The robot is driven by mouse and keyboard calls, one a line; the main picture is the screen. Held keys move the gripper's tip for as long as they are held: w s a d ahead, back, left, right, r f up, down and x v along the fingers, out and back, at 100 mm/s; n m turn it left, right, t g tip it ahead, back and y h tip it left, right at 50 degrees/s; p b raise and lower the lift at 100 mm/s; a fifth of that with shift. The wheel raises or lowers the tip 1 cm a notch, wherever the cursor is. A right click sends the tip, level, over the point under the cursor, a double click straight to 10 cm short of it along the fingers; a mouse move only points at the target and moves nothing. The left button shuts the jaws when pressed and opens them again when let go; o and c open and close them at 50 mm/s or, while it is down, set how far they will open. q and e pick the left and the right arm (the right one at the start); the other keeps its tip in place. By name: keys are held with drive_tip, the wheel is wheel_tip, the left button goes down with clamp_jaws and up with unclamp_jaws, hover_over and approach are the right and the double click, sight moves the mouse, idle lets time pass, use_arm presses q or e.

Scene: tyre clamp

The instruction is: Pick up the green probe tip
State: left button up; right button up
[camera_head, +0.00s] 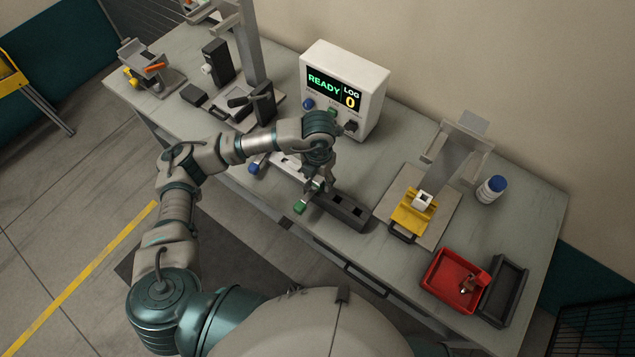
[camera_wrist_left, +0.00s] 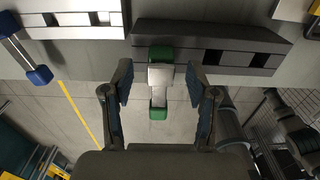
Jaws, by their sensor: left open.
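The green probe tip (camera_head: 301,207) sticks out at the front end of a dark block with square holes (camera_head: 345,209). In the left wrist view the green probe tip (camera_wrist_left: 158,113) has green ends and a pale middle, and it juts out from the dark block (camera_wrist_left: 225,57). My left gripper (camera_head: 318,184) is above it, pointing down. In the left wrist view my left gripper (camera_wrist_left: 159,84) is open, with one finger on each side of the probe and a gap on both sides. My right gripper is not in view.
A blue-ended probe (camera_head: 254,168) lies by a lighter block to the left. A white READY display box (camera_head: 344,88) stands behind. To the right are a yellow fixture (camera_head: 411,217), a red tray (camera_head: 454,279), a black tray (camera_head: 503,291) and a blue-capped bottle (camera_head: 491,189).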

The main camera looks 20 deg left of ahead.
use_arm(q)
wheel_tip(320, 180, down, 2)
drive_tip(key=shift+f, duration=0.15)
clamp_jaws()
idle(0.3)
